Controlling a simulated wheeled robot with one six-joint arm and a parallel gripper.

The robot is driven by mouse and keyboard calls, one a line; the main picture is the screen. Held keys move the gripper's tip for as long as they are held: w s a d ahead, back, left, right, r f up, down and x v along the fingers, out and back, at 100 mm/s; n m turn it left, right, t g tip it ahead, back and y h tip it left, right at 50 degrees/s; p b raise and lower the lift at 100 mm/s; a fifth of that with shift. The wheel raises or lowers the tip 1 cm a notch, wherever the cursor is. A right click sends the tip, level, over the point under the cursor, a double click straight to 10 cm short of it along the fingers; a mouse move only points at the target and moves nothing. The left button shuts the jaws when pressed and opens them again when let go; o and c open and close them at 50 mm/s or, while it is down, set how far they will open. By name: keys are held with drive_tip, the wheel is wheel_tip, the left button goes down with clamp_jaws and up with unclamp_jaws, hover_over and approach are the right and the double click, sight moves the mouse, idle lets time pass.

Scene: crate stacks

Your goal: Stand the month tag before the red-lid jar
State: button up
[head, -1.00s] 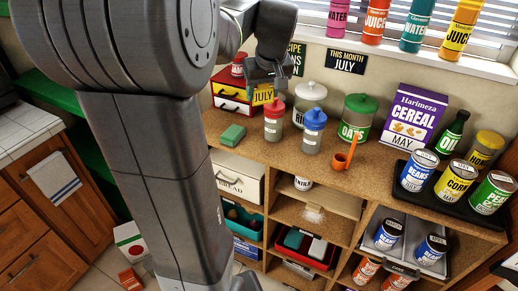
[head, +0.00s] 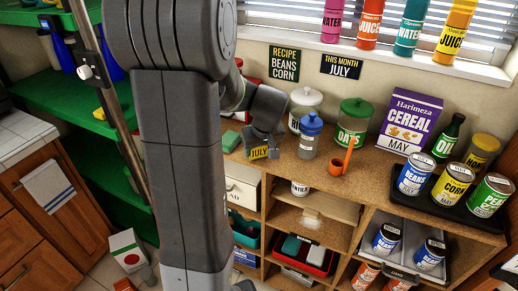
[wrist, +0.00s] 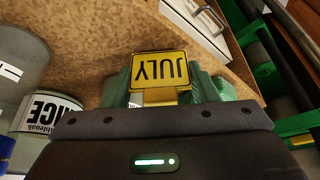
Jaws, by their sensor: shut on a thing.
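The month tag (head: 259,153) is a small yellow plate reading JULY, low over the wooden counter near its front edge. My gripper (head: 263,141) is shut on it. In the wrist view the tag (wrist: 160,68) stands upside down between the green ridged fingers (wrist: 160,92). I cannot tell whether it touches the counter. The red-lid jar does not show; my gripper and arm cover the place left of the blue-lid jar (head: 309,138) where it stood in the earlier head view.
A green block (head: 231,141) lies left of my gripper. A white-lid jar (head: 304,103), a green-lid jar (head: 353,122) and an orange scoop (head: 340,166) stand to the right. A cereal box (head: 409,122) and cans on a black tray (head: 440,205) fill the right end.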

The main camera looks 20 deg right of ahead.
drive_tip(key=shift+f, duration=0.2)
drive_tip(key=o, duration=0.9)
drive_tip(key=shift+o, duration=0.2)
drive_tip(key=shift+r, duration=0.1)
drive_tip(key=shift+r, duration=0.25)
drive_tip(key=v, duration=1.1)
drive_tip(key=shift+s+r, duration=0.25)
drive_tip(key=shift+s, duration=0.05)
